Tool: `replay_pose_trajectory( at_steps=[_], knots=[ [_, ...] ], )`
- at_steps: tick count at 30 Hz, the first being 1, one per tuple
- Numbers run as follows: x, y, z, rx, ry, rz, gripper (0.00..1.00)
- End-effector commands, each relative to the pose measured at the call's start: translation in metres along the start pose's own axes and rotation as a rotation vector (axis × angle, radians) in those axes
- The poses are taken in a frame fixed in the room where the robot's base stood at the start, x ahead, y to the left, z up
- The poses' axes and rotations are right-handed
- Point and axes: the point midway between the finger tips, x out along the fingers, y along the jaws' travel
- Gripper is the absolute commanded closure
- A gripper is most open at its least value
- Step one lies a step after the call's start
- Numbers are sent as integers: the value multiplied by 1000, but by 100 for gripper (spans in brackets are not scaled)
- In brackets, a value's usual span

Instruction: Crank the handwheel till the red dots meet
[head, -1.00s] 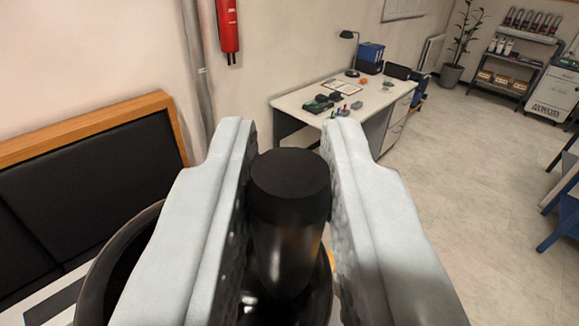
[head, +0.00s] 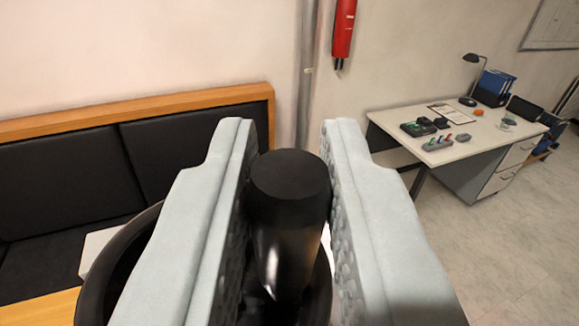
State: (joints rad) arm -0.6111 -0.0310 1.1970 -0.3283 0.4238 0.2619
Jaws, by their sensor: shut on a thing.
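My gripper (head: 288,160) is in the middle of the head view, its two pale grey fingers shut on the black handle (head: 290,180) of the handwheel. The handle stands up between the textured finger pads, its round top in plain sight. Part of the handwheel's black rim (head: 98,285) shows below and to the left of the fingers. The rest of the wheel is hidden behind the gripper and handle. No red dots and no laser marker are in view.
A black padded bench with a wooden frame (head: 190,102) stands along the wall at left. A red fire extinguisher (head: 343,28) hangs beside a grey pipe (head: 306,80). A white desk (head: 455,150) with small items stands at right. Floor (head: 515,235) is open at lower right.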

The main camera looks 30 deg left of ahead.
Motion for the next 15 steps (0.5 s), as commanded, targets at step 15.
replay_pose_trajectory(
  at_steps=[15],
  knots=[
    [5,2,0,2,7,-178,100]
  ],
)
